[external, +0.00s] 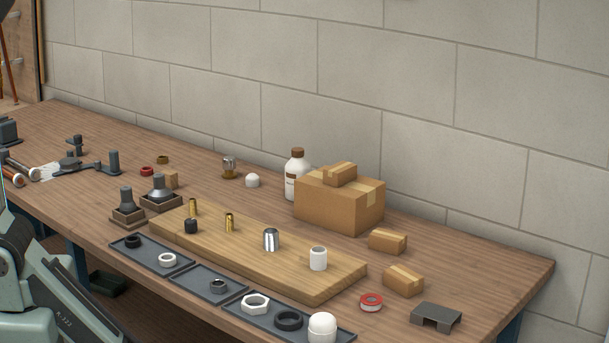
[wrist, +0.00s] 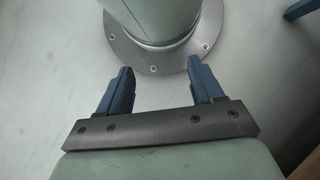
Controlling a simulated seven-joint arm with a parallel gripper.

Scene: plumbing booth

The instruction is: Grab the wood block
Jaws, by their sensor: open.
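A small light-brown wood block (external: 172,180) sits on the workbench in the external view, left of centre. It stands just behind a dark fitting on a square base (external: 160,194), which is close to it. A large flat wooden board (external: 335,283) lies in the middle of the bench with small fittings standing on it. My gripper (wrist: 160,82) shows in the wrist view with its two blue fingers apart and nothing between them. It points at my own round base and the pale floor, away from the bench. The wood block does not show in the wrist view.
Dark trays (external: 196,284) with rings and nuts line the bench's front edge. Cardboard boxes (external: 325,207) and a white bottle (external: 290,184) stand toward the back right. A red ring (external: 147,171) and a brown ring (external: 162,160) lie near the block. A block wall closes the back.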

